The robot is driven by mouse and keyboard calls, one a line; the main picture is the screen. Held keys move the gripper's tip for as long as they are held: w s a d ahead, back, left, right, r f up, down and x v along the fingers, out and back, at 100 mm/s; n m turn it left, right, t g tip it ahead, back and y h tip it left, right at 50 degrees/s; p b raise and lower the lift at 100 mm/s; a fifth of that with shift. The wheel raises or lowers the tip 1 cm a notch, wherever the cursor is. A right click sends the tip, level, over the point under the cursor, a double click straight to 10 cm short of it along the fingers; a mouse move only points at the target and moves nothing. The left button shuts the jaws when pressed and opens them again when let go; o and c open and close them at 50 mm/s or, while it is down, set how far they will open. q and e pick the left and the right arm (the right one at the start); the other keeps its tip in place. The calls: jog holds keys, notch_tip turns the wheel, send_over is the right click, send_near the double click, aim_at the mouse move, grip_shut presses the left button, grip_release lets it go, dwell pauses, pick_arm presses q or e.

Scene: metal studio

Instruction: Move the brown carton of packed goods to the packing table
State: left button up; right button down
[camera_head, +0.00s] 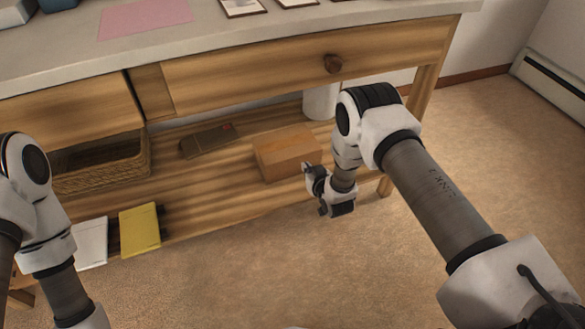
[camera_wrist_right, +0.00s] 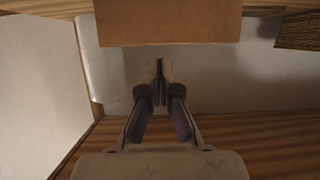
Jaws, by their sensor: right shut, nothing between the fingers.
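The brown carton (camera_head: 287,152) sits on the lower shelf (camera_head: 225,190) of a wooden table, toward its right end. My right gripper (camera_head: 308,172) is at the carton's right front side, close to it; the head view does not show whether they touch. In the right wrist view the carton (camera_wrist_right: 167,22) fills the top middle, beyond the shut, empty fingers of my right gripper (camera_wrist_right: 158,72), with a visible gap. The table's grey top (camera_head: 220,42) is above the shelf and drawers. My left arm shows at the left, but its gripper is out of view.
The shelf also holds a wicker basket (camera_head: 100,178), a dark brown flat item (camera_head: 208,140), a yellow book (camera_head: 140,230), a white book (camera_head: 90,243) and a white cylinder (camera_head: 320,103). A pink sheet (camera_head: 145,17) lies on the top. A table leg (camera_head: 425,85) stands at right. Carpet in front is clear.

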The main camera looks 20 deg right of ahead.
aim_at(293, 147)
jog(key=shift+t, duration=0.3)
jog(key=w+b, duration=0.2)
jog(key=w, duration=0.2)
jog(key=w+b, duration=0.2)
jog(key=w, duration=0.2)
jog(key=w+b, duration=0.3)
jog(key=w, duration=0.2)
jog(key=shift+a+f, duration=0.2)
jog(key=shift+f, duration=0.2)
jog(key=shift+w+f+b, duration=0.25)
jog(key=shift+f+b, duration=0.15)
jog(key=shift+b, duration=0.2)
jog(key=shift+f, duration=0.1)
pick_arm(q)
notch_tip(293, 147, down, 10)
jog(key=shift+r, duration=0.15)
pick_arm(e)
jog(key=shift+s, duration=0.1)
pick_arm(q)
jog(key=shift+w, duration=0.1)
pick_arm(e)
jog(key=shift+f, duration=0.1)
